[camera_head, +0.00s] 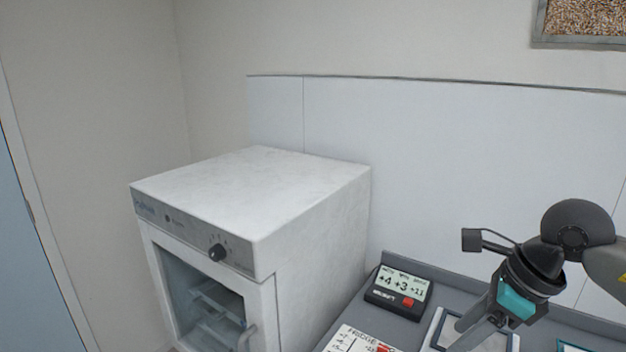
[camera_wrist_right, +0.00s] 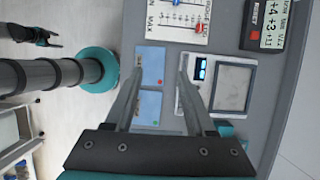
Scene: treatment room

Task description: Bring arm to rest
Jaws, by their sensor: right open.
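My right arm comes in from the right in the head view, with a teal band at the wrist. Its right gripper (camera_head: 462,338) points down and to the left over the grey counter, partly cut off by the lower edge. In the right wrist view the two fingers of the right gripper (camera_wrist_right: 160,72) stand apart with nothing held between them. Below them lie blue cards (camera_wrist_right: 149,105) on the counter. What looks like my left gripper (camera_wrist_right: 48,36) shows small at the upper left of the right wrist view; its jaws are too small to judge.
A white cabinet (camera_head: 310,215) with a glass door stands left of the counter. A display unit (camera_head: 398,291), a fridge chart (camera_head: 352,342) and a white-framed device with a grey plate (camera_wrist_right: 233,88) are on the counter (camera_wrist_right: 222,57). A wall panel (camera_head: 420,160) stands behind. Air above the counter is clear.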

